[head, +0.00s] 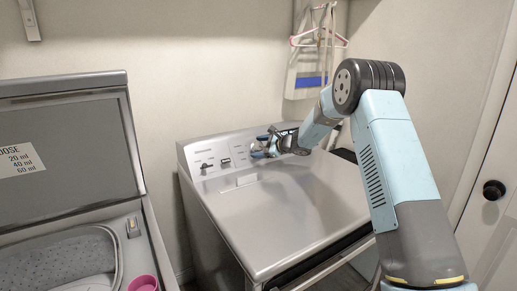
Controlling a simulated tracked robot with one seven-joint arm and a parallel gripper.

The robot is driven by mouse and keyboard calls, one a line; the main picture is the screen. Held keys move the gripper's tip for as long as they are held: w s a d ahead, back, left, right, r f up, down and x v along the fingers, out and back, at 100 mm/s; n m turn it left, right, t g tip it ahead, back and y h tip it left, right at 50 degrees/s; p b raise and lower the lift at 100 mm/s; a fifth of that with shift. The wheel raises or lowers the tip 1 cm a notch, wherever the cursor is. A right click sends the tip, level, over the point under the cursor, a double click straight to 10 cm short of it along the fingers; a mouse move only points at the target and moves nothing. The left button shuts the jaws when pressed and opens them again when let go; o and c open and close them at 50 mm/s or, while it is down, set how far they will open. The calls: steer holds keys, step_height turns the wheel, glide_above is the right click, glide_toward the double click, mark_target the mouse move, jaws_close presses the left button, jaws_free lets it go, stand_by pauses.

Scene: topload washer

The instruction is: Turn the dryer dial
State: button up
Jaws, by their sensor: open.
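The dryer (285,215) is a grey machine in the middle of the head view, with a raised control panel (217,153) along its back edge. Small dark knobs and a switch, including a dark knob (204,168), show on the left part of the panel. My gripper (259,149) is open in front of the middle of the panel, above the dryer top. The gripper and wrist hide the panel's middle and right part, so any dial there is hidden. I cannot tell whether the fingers touch anything.
An open-lidded washer (70,225) stands at the left, with a pink cup (143,284) at its front. Hangers (318,40) and a white board hang on the back wall. A white door with a black knob (493,190) is at the right. The dryer top is clear.

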steer(key=shift+w+a+f, duration=0.15)
steer(key=shift+w+a, duration=0.15)
steer(key=shift+a, duration=0.1)
steer(key=shift+c, duration=0.5)
steer(key=c, duration=0.9)
